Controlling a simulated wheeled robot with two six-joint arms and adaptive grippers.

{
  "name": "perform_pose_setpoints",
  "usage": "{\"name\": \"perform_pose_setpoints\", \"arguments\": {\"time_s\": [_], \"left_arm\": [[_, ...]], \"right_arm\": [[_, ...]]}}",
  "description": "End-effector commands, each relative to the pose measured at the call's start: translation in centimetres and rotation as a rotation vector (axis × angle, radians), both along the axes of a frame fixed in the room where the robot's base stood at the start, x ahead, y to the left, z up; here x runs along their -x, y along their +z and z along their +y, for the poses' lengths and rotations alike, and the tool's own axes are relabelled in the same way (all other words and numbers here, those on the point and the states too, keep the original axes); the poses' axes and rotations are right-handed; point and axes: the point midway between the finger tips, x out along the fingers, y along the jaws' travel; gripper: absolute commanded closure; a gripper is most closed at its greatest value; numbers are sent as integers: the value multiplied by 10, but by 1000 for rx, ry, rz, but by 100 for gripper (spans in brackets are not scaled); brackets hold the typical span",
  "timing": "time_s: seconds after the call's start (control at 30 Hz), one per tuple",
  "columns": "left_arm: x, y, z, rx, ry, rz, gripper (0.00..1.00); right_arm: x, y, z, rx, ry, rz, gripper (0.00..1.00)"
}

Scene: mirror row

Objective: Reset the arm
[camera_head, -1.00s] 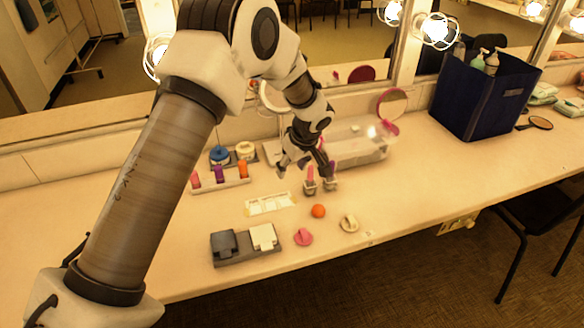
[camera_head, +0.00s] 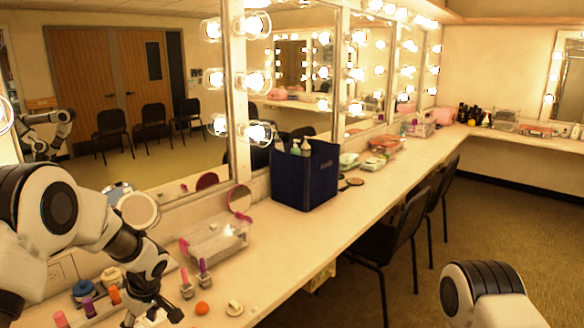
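My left arm comes in at the lower left, and its gripper (camera_head: 154,313) hangs low over the counter (camera_head: 270,258). Its fingers are spread and nothing shows between them. The fingertips are near the bottom edge of the picture, left of two small upright tubes, a pink one (camera_head: 186,284) and a purple-topped one (camera_head: 204,275). I cannot tell whether the fingers touch the counter. A white and dark link of my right arm shows at the lower right, away from the counter. The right gripper is out of the picture.
An orange ball (camera_head: 202,308), a cream round piece (camera_head: 234,309), colored tubes (camera_head: 88,306) and jars (camera_head: 111,277) surround the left gripper. Behind stand a clear box (camera_head: 215,240), a round mirror (camera_head: 239,199) and a dark blue bin (camera_head: 304,178). Chairs (camera_head: 387,247) line the counter's front.

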Motion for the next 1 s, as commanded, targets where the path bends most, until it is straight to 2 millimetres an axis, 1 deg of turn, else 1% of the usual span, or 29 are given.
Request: {"name": "perform_pose_setpoints", "arguments": {"time_s": [0.03,0.17,0.27,0.37,0.47,0.57,0.6,0.67,0.7,0.73,0.77,0.8,0.83,0.87,0.9,0.97,1.0], "left_arm": [[6,-14,-1,-1,-2,26,43],[26,-45,-3,-3,-6,96,43],[50,-69,-6,4,-2,162,43],[78,-95,-12,21,5,228,43],[113,-124,-21,54,6,299,43],[159,-157,-36,111,-23,378,43],[184,-172,-44,145,-45,416,43],[227,-193,-58,210,-93,470,43],[260,-206,-69,264,-139,500,43],[285,-214,-78,304,-181,516,43],[311,-220,-86,346,-231,528,43],[347,-225,-97,397,-315,527,43],[366,-225,-102,421,-391,507,43],[379,-223,-105,431,-472,480,43],[385,-218,-106,421,-581,430,43],[382,-212,-103,375,-739,356,43],[376,-210,-101,336,-833,316,43]], "right_arm": [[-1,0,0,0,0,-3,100],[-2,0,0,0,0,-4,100],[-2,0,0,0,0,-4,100],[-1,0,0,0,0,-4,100],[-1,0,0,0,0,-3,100],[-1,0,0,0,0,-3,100],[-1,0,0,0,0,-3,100],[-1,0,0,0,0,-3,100],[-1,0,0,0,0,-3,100],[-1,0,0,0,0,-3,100],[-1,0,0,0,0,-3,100],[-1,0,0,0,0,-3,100],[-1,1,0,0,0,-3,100],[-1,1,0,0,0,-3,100],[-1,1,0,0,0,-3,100],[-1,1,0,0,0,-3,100],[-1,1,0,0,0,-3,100]]}}
